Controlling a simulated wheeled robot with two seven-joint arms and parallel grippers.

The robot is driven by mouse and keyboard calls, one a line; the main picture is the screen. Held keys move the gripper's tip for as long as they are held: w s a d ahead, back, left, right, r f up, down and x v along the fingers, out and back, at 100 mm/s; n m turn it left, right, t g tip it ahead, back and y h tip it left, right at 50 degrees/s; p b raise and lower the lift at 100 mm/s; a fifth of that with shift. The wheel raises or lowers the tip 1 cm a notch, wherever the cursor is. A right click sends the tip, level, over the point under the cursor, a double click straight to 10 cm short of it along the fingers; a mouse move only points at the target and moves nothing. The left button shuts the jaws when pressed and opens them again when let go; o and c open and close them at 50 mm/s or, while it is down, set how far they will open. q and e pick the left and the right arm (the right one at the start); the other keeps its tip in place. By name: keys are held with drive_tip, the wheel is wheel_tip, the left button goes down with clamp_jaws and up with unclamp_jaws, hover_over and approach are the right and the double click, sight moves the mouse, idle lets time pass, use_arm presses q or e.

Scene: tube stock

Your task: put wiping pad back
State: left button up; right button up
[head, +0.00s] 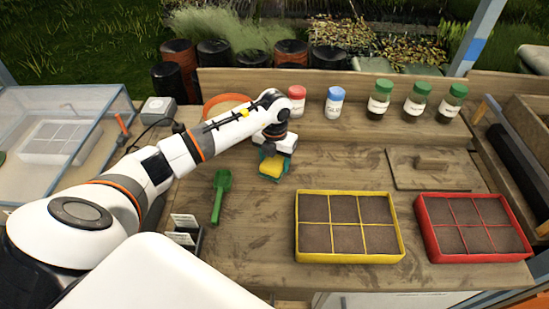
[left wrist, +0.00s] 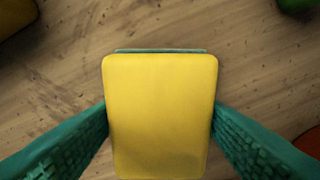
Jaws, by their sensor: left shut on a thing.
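The wiping pad is a yellow block (head: 271,169) at the middle of the bench in the head view. In the left wrist view the yellow pad (left wrist: 160,115) fills the middle, with a thin teal-green edge showing at its top end. My left gripper (head: 273,163) has teal fingers, one on each side of the pad, and is shut on it. The fingers also flank the pad in the left wrist view (left wrist: 160,125). Whether the pad touches the bench is hard to tell. My right gripper is in neither view.
A green scoop (head: 221,194) lies left of the pad. A yellow tray (head: 348,257) and a red tray (head: 480,257) stand to the right. An orange-rimmed pot (head: 216,100) and several bottles (head: 334,103) stand behind.

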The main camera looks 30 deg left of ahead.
use_arm(q)
drive_tip(key=shift+f, duration=0.1)
drive_tip(key=shift+a+f, duration=0.1)
drive_tip(key=shift+f, duration=0.05)
drive_tip(key=o, duration=0.7)
drive_tip(key=shift+o, duration=1.2)
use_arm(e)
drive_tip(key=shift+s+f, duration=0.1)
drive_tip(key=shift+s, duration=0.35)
